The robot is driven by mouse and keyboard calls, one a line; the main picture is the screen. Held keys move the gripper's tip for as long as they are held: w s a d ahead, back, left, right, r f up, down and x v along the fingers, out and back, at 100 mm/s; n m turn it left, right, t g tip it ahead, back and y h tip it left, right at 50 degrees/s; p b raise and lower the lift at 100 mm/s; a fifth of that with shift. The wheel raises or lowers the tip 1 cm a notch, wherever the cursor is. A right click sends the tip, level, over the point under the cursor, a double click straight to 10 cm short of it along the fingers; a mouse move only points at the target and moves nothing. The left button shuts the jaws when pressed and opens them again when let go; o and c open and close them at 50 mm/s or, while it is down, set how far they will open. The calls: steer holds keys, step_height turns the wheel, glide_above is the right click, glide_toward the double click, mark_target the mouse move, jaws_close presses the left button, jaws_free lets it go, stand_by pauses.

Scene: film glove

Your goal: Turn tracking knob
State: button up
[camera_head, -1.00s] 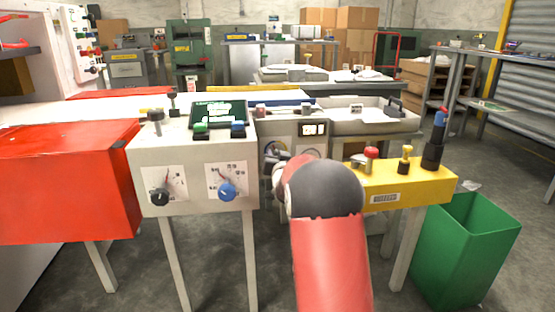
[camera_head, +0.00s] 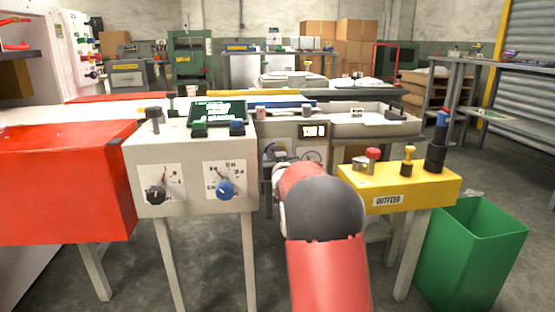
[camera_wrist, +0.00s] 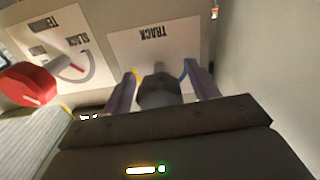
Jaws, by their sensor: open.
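In the wrist view the tracking knob (camera_wrist: 160,91) is dark and stands in front of a white label reading TRACK (camera_wrist: 155,48), which appears upside down. My gripper (camera_wrist: 162,82) is open, with one finger on each side of the knob. I cannot tell whether the fingers touch it. A red knob (camera_wrist: 27,85) sits to the left, beside a label reading SLACK (camera_wrist: 68,50) with a red pointer. In the head view my red arm reaches toward the grey panel below a small display (camera_head: 313,131); it hides the gripper and the tracking knob.
A grey control box (camera_head: 193,180) with a black and a blue knob stands left of my arm. A yellow outfeed box (camera_head: 405,185) with a red button is on the right. A red guard (camera_head: 65,180) is far left, a green bin (camera_head: 470,245) at right.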

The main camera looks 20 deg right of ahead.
steer(key=shift+s, duration=0.1)
steer(key=v, duration=0.7)
steer(key=shift+s, duration=0.35)
steer(key=shift+a, duration=0.15)
